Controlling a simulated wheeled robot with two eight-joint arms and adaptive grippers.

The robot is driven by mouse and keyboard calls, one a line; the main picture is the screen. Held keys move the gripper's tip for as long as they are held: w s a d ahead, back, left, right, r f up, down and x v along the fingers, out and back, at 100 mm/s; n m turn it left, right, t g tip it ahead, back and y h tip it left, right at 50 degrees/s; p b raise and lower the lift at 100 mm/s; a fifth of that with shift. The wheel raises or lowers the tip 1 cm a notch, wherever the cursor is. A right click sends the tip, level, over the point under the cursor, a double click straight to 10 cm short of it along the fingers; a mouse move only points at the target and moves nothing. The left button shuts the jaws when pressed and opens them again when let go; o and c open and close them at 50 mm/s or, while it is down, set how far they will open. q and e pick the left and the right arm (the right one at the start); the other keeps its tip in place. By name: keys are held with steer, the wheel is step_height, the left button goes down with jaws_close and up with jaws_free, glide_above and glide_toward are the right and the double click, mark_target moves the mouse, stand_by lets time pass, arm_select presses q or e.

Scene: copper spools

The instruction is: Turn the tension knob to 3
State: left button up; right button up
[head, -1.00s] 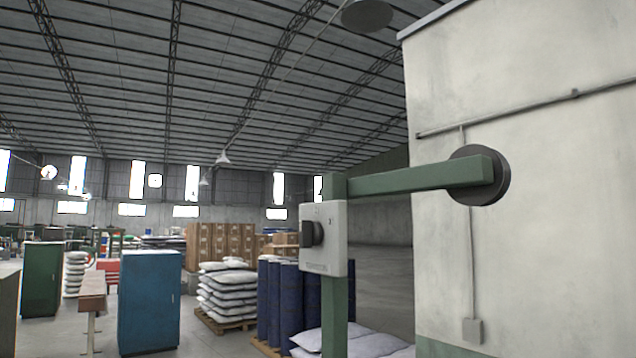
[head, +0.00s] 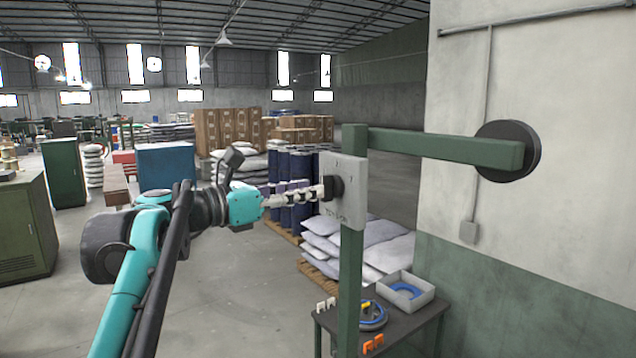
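The tension knob (head: 336,187) is a dark knob on the left part of a light grey panel (head: 352,212), which is fixed to a green post (head: 350,285). Small marks show on the panel around the knob, too small to read for certain. My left gripper (head: 322,191) reaches in from the left, with its fingertips at the knob. The fingers overlap the knob in the picture, and I cannot tell whether they are closed on it. My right gripper is out of view.
A green bar runs right from the post to a dark round disc (head: 507,151) by the wall. Below is a dark table (head: 408,322) with a grey bin (head: 405,291) and a blue ring-shaped item (head: 371,316). White sacks (head: 385,255) lie behind.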

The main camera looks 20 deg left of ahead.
mark_target(329, 188)
arm_select(q)
steer(key=shift+x, duration=1.55)
jaws_close()
steer(key=shift+m+p, duration=0.3)
steer(key=shift+p, duration=0.05)
steer(key=shift+s+d+f+m+p, duration=0.1)
steer(key=shift+m+p, duration=0.6)
steer(key=shift+m, duration=2.1)
steer(key=shift+s+d+m+p, duration=0.1)
steer(key=shift+m+p, duration=0.55)
steer(key=shift+m, duration=2.15)
